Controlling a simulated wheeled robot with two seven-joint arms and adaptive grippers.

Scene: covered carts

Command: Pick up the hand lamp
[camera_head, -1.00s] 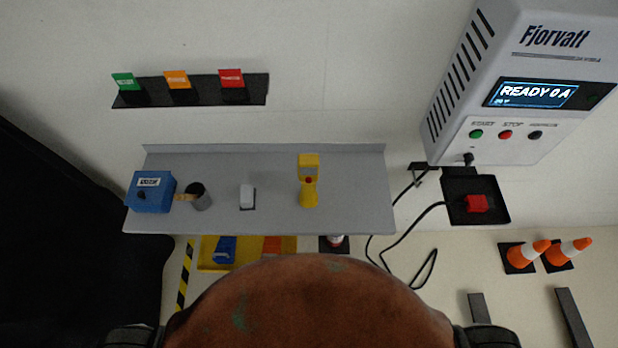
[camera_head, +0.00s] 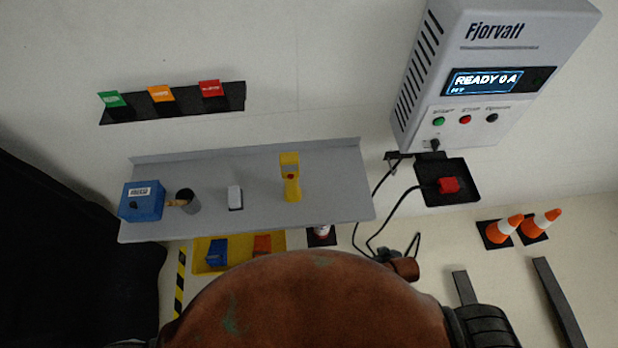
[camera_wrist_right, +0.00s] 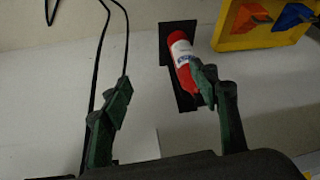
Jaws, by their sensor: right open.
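The yellow hand-held item with a red button, most likely the hand lamp (camera_head: 290,178), lies on the grey wall shelf (camera_head: 330,197), right of its middle. My right gripper (camera_head: 387,254) shows small, below and right of the shelf in the head view, clear of the lamp. In the right wrist view my right gripper (camera_wrist_right: 163,90) is open, its two dark green fingers spread with nothing held between them. The lamp is not in that view. My left gripper is not in view.
The shelf also holds a blue box (camera_head: 142,201), a dark cup (camera_head: 188,201) and a white item (camera_head: 235,198). Below are a yellow tray (camera_head: 200,262) and a red can (camera_wrist_right: 182,60), near one right finger. Cables hang under the charger (camera_head: 480,80).

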